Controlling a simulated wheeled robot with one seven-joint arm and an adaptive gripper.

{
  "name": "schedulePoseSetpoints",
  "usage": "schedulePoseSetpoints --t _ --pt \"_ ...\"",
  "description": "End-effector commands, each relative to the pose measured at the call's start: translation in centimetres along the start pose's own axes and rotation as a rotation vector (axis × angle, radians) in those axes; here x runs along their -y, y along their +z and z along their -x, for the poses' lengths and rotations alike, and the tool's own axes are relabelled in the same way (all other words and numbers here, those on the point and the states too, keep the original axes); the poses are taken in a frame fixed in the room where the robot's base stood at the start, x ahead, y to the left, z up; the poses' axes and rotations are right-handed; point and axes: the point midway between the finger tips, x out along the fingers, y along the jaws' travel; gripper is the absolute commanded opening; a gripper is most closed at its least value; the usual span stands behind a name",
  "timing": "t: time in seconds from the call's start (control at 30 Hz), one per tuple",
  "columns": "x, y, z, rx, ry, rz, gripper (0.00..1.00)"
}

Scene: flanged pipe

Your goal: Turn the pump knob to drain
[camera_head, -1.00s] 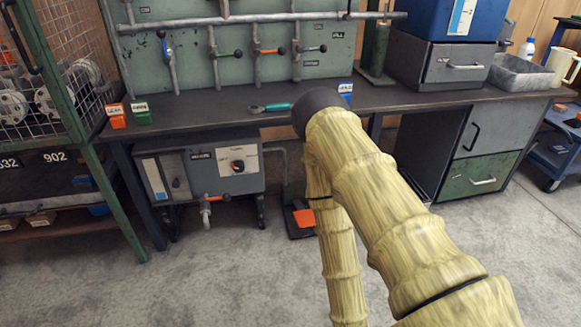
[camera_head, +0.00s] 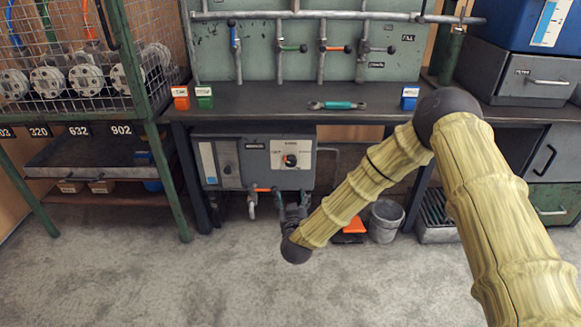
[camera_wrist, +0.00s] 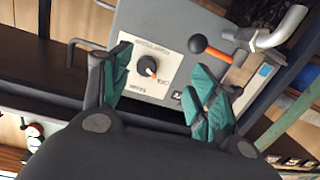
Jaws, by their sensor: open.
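The grey pump box (camera_head: 221,182) stands under the workbench in the head view. Its black round knob (camera_head: 290,160) sits on a pale label plate at the box's right side. In the wrist view, which is turned over, the knob (camera_wrist: 147,66) has an orange mark and shows between my fingers. My gripper (camera_head: 291,210) is low in front of the box, below the knob in the head view. In the wrist view my gripper (camera_wrist: 158,72) is open, with teal pads apart and nothing between them touching. The label's lettering is too small to read surely.
An orange lever with a black ball end (camera_wrist: 198,43) sticks out beside the knob in the wrist view. A pipe outlet (camera_head: 251,205) hangs under the box. A metal bucket (camera_head: 386,221) stands to the right. The floor in front is clear.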

Motion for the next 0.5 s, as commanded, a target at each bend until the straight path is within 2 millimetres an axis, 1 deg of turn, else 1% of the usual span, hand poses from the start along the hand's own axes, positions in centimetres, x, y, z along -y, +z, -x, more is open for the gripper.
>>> schedulePoseSetpoints --t 0.03,0.1,0.17,0.23,0.37,0.5 --pt "-0.2 -1.6 -1.1 -0.039 0.027 0.001 0.61" --pt "-0.4 -3.3 -2.0 -0.078 0.055 0.005 0.61" --pt "-0.5 -4.1 -2.5 -0.098 0.07 0.008 0.61" --pt "-0.6 -4.6 -3.0 -0.108 0.078 0.01 0.61" --pt "-0.7 -4.6 -4.2 -0.11 0.079 0.009 0.61" --pt "-0.8 -4.7 -6.3 -0.109 0.078 0.01 0.61"
